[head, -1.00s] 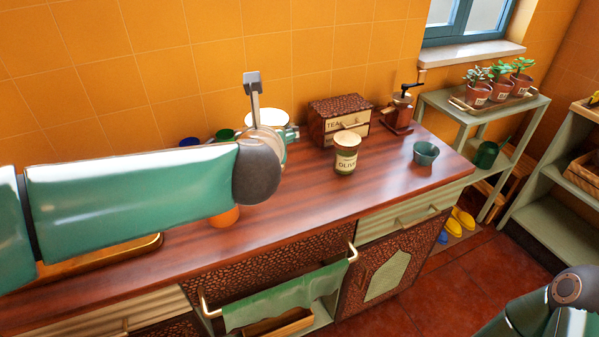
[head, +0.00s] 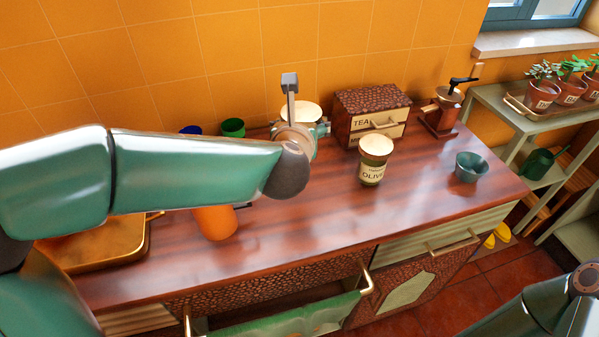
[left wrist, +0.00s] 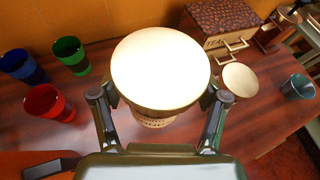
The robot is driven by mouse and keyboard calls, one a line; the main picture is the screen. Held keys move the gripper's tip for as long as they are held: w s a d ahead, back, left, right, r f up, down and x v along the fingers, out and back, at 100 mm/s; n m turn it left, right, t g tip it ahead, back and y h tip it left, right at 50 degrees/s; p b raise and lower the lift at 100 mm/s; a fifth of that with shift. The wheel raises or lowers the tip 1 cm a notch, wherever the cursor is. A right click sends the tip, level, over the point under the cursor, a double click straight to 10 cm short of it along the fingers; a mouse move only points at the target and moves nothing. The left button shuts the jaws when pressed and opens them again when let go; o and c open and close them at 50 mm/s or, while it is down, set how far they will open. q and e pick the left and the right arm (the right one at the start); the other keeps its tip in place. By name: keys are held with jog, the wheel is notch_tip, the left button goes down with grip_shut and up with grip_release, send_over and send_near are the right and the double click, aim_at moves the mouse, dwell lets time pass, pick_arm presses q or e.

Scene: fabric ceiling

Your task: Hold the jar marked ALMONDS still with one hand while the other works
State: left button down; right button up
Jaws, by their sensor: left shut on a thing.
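A large jar with a pale cream lid (head: 301,112) stands at the back of the wooden counter in the head view, mostly hidden behind my left wrist. Its lid (left wrist: 160,70) fills the middle of the left wrist view. My left gripper (left wrist: 160,94) is shut on this jar, one finger on each side below the lid. A smaller jar (head: 372,173), its label starting with OLIV, stands apart to the right. My right arm shows at the lower right; its gripper is out of view.
A TEA box (head: 370,115) and a grinder (head: 440,113) stand at the back right. A teal bowl (head: 471,167) is near the right end. Red (left wrist: 48,103), green (left wrist: 70,55) and blue (left wrist: 22,66) cups stand left of the held jar. The counter front is clear around the OLIV jar.

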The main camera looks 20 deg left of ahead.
pick_arm(q)
notch_tip(320, 180, down, 12)
jog(key=shift+d+r+b, duration=0.1)
jog(key=shift+b, duration=0.8)
jog(key=shift+c, duration=2.3)
grip_release()
jog(key=o, duration=0.4)
jog(key=shift+o, duration=0.2)
